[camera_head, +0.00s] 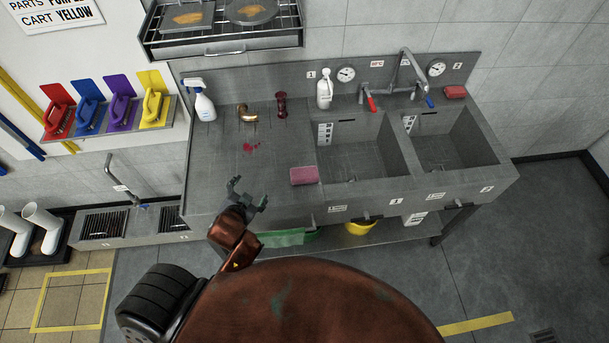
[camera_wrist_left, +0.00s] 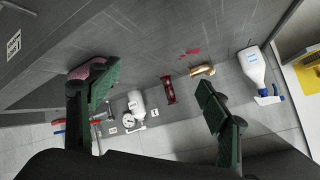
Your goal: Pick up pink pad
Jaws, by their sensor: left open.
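The pink pad (camera_head: 304,175) lies flat on the grey steel counter, just left of the left sink basin, near the front edge. It also shows in the left wrist view (camera_wrist_left: 86,69), partly hidden behind one finger. My left gripper (camera_head: 247,194) is open and empty, to the left of the pad and near the counter's front edge. In the left wrist view its two fingers (camera_wrist_left: 155,98) stand wide apart, with the pad beside the left finger, not between them. My right gripper is not in view.
On the counter behind are a spray bottle (camera_head: 202,100), a brass elbow (camera_head: 247,113), a dark red fitting (camera_head: 281,105), a white bottle (camera_head: 324,89) and a red stain (camera_head: 251,147). Two sink basins (camera_head: 362,150) lie to the right. The counter between stain and pad is clear.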

